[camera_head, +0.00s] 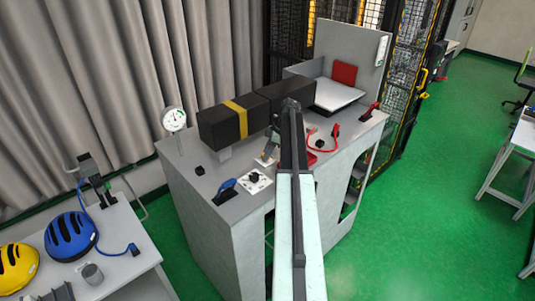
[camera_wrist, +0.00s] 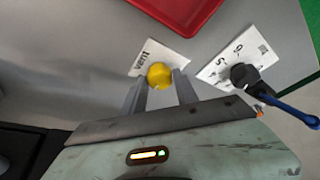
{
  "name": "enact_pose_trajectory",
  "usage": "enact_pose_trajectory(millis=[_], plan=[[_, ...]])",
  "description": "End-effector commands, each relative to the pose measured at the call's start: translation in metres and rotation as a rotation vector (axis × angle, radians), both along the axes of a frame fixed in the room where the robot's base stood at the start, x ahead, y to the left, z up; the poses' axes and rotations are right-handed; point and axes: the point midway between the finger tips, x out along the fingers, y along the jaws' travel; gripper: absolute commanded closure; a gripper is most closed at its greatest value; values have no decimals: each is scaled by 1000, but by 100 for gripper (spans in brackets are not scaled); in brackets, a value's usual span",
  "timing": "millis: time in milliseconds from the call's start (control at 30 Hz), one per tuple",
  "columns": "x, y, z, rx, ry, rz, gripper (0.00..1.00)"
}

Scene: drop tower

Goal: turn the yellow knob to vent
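The yellow knob (camera_wrist: 159,75) shows in the wrist view on a white plate marked "vent" (camera_wrist: 150,52). My gripper (camera_wrist: 158,82) is open, with one grey finger on each side of the near part of the knob. The fingertips reach about level with the knob, and gaps seem to show on both sides; I cannot tell whether either finger touches it. In the head view, my arm hides the yellow knob and most of the gripper.
A red tray (camera_wrist: 178,10) lies beyond. On the grey bench (camera_head: 190,180) stand a dial gauge (camera_head: 174,119) and a long dark block (camera_head: 220,125).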

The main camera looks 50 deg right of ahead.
Motion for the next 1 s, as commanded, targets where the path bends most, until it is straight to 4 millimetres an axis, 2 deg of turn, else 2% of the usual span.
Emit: enact_pose_trajectory(millis=[267,467,1000], plan=[[-1,0,0,-1,-1,-22,100],[-2,1,0,-1,-1,-111,100],[-3,5,0,-1,0,-594,100]])
